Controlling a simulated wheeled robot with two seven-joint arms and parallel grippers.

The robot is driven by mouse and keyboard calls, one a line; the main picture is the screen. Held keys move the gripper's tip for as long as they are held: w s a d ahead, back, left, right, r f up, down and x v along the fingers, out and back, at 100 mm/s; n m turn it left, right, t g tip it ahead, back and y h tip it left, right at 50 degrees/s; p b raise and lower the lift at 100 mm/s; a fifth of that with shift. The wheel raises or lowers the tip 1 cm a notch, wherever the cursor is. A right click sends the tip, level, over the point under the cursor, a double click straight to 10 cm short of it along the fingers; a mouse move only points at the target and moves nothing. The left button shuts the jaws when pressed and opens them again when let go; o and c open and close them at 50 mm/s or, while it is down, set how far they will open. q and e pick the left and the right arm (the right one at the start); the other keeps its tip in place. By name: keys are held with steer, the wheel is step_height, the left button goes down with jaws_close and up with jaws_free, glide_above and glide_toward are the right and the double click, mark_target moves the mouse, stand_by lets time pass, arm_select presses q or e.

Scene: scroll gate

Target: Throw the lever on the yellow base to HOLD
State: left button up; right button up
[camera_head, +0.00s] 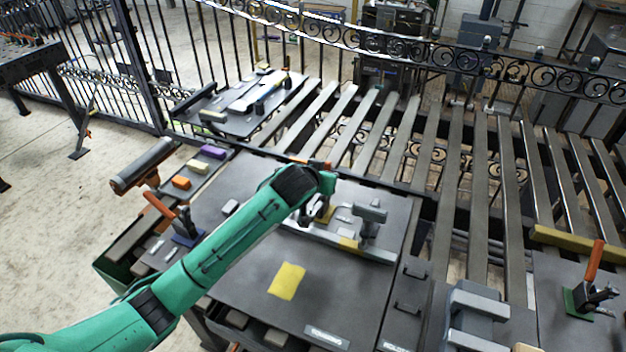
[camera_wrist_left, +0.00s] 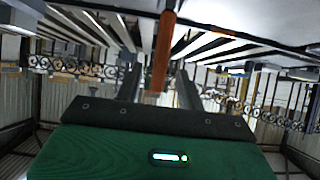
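My left arm reaches across the grey bench in the head view, with its gripper (camera_head: 322,190) at the lever on the yellow base (camera_head: 325,214). The base is mostly hidden behind the arm and gripper. In the left wrist view the lever's orange-brown handle (camera_wrist_left: 162,50) stands between the two dark fingers of my left gripper (camera_wrist_left: 158,88). The fingers are apart, with a gap seen on each side of the handle. I cannot read any HOLD mark in these views. My right gripper is not in view.
Another orange-handled lever stands on a blue base (camera_head: 188,236) at left, and one on a green base (camera_head: 578,303) at right. A grey clamp-like block (camera_head: 368,216) stands just right of my gripper. A yellow sheet (camera_head: 287,281) lies on clear bench. Slats and a scrolled gate (camera_head: 400,45) lie behind.

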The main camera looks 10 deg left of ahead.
arm_select(q)
steer(key=b+v, duration=0.1)
steer(key=v, duration=0.7)
steer(key=shift+s+r, duration=0.1)
